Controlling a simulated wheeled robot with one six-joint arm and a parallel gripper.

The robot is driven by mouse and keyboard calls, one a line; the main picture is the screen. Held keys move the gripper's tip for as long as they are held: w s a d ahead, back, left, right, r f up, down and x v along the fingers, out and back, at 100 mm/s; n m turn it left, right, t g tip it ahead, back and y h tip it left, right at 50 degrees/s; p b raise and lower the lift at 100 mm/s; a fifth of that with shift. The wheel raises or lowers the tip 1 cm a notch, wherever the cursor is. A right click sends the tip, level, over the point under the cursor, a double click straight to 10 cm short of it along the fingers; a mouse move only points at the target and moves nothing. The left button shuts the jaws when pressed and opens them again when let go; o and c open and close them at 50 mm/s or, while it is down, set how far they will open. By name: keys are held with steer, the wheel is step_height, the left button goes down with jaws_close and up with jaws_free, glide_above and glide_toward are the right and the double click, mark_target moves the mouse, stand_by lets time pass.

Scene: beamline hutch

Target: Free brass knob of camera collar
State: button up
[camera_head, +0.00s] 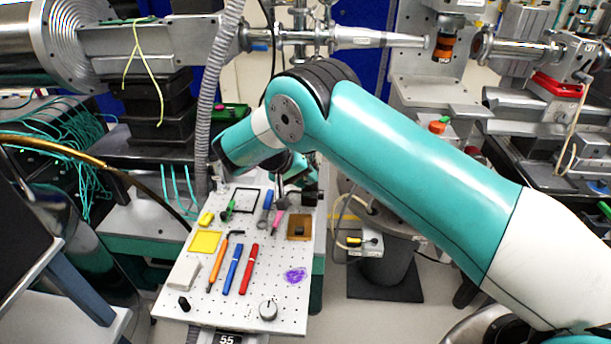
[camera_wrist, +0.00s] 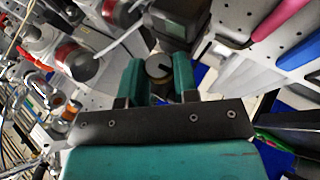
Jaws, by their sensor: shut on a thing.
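In the wrist view, my gripper (camera_wrist: 158,70) has its two teal fingers closed around a small round knob (camera_wrist: 158,66). The knob has a grey slotted top, and a little brass colour shows low between the fingers. A dark box-like body (camera_wrist: 178,18) lies just beyond the fingertips. I cannot tell for sure whether it is the camera, and the collar is not clearly seen. In the head view, my gripper (camera_head: 288,170) is mostly hidden behind my arm, low over the back of the perforated board. The knob cannot be made out there.
The perforated board (camera_head: 212,296) carries pens, a yellow square (camera_head: 205,242), a purple piece (camera_head: 295,275), a brown square tray (camera_head: 299,228) and a round dial (camera_head: 268,310). Beamline pipes (camera_head: 375,40) cross behind. A hose (camera_head: 222,80) hangs left of my arm.

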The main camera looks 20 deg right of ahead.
stand_by(0.4)
steer(key=o, duration=0.9)
steer(key=shift+f, duration=0.1)
